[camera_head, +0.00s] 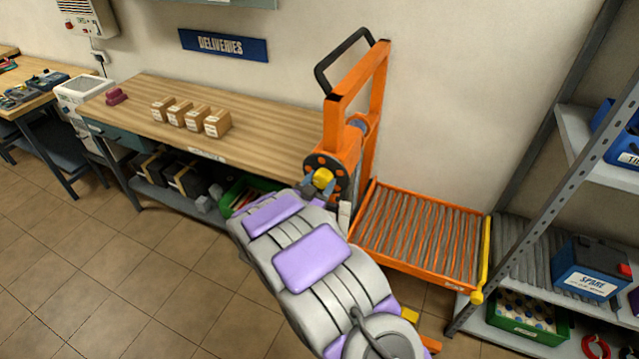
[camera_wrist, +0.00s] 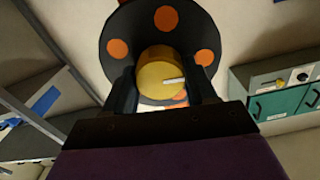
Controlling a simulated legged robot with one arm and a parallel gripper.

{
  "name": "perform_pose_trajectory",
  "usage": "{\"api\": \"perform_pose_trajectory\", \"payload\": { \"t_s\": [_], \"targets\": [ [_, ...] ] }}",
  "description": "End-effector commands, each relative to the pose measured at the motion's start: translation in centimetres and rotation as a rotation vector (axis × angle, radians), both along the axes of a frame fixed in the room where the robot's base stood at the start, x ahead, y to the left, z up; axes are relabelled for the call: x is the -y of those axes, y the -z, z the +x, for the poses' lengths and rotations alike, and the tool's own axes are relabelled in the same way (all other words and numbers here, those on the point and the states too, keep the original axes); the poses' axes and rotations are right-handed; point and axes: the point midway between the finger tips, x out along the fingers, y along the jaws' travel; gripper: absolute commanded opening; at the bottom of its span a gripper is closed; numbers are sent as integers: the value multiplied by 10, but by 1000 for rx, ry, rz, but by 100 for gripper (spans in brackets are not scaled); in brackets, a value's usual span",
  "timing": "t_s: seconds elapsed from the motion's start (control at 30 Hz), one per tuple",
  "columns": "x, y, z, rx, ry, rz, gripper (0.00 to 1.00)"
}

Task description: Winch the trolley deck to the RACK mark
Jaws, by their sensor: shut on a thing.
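The orange trolley (camera_head: 382,103) stands against the wall, with a black push handle at its top. Its roller deck (camera_head: 412,232) is low, near the shelf rack's lower rollers. The winch wheel (camera_head: 346,165) is dark with orange spots and has a yellow knob (camera_head: 323,178). My gripper (camera_head: 312,187) is at the knob, partly hidden by my arm. In the wrist view, the two black fingers of my gripper (camera_wrist: 165,92) are shut on the yellow knob (camera_wrist: 160,72), in front of the spotted wheel (camera_wrist: 130,30). I cannot make out a RACK mark.
A wooden bench (camera_head: 262,135) with several small boxes stands left of the trolley. At right, a metal rack (camera_head: 540,180) holds a blue SPARE battery (camera_head: 590,268) on its roller shelf. A green crate (camera_head: 527,318) sits below it. Tiled floor is clear at lower left.

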Motion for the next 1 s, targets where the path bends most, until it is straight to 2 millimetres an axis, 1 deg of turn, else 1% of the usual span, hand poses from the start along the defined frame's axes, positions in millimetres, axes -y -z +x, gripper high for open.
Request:
{"api": "perform_pose_trajectory", "payload": {
  "t_s": [0.1, 0.13, 0.37, 0.4, 0.6, 0.73, 0.87, 1.0],
  "targets": [
    [-2, -2, 0, 4, -4, 2, 26],
    [-2, -2, 0, 4, -4, 2, 58],
    [-1, -1, 0, 3, -3, 0, 80],
    [-1, -1, 0, 3, -3, 0, 82],
    [0, -1, 0, 2, -2, 1, 82],
    [-2, -1, -5, 1, -3, 1, 82],
    [-9, -2, -21, 0, -6, -2, 82],
    [-19, -2, -45, 1, -6, 0, 82]
  ]
}}
